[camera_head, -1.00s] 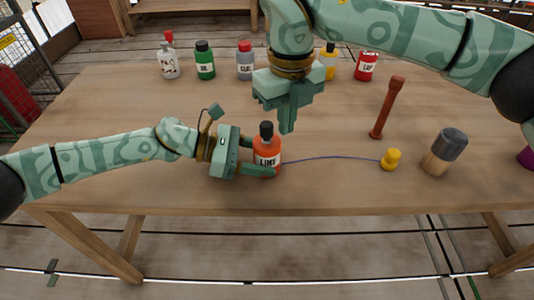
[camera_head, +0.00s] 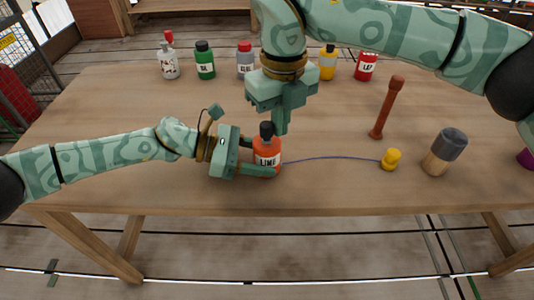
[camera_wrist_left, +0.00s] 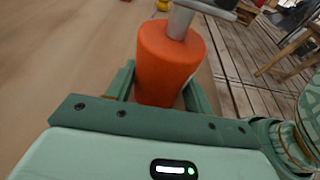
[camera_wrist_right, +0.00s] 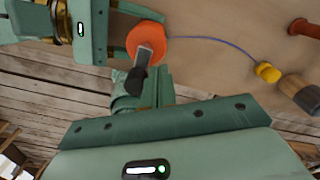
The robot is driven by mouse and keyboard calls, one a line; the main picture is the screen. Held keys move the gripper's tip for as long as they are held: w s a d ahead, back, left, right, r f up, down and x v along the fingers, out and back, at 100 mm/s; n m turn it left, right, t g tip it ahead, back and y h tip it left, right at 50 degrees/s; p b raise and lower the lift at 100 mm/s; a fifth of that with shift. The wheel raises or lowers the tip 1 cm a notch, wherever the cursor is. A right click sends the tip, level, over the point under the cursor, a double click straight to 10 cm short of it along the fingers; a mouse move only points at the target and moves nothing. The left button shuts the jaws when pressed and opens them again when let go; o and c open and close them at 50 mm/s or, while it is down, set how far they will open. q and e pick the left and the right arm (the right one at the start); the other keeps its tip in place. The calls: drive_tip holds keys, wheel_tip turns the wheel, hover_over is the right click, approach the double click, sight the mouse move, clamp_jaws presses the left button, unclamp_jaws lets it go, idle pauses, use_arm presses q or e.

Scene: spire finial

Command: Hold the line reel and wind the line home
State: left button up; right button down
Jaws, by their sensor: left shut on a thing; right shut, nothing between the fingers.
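The orange line reel (camera_head: 267,158), labelled "LINE", stands upright on the table. It has a grey crank arm (camera_wrist_right: 150,57) with a black knob (camera_wrist_right: 136,80) on top. My left gripper (camera_head: 262,170) is shut around the reel's body from the left; the reel also fills the left wrist view (camera_wrist_left: 168,65). A thin blue line (camera_head: 330,157) runs from the reel to a yellow bob (camera_head: 391,159) on the right. My right gripper (camera_head: 281,130) points down, shut and empty, just beside the black knob. Whether it touches the knob I cannot tell.
A dark red rod-like tool (camera_head: 387,107) and a wooden mallet-like thing with a grey head (camera_head: 446,151) stand at the right. Several bottles, including a green one (camera_head: 205,60) and a red can (camera_head: 366,66), line the back. The table's front left is clear.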

sight(264, 125)
drive_tip(key=shift+s+a, duration=0.5)
drive_tip(key=shift+s, duration=0.05)
idle(0.6)
drive_tip(key=shift+s+a, duration=0.1)
drive_tip(key=shift+a, duration=0.9)
idle(0.9)
drive_tip(key=shift+w+a, duration=0.3)
drive_tip(key=shift+a, duration=0.3)
idle(0.6)
drive_tip(key=shift+w+a, duration=0.4)
drive_tip(key=shift+w, duration=0.2)
idle(0.8)
drive_tip(key=shift+s, duration=0.15)
wheel_tip(264, 125, up, 7)
drive_tip(key=shift+s, duration=0.2)
idle(0.8)
idle(0.3)
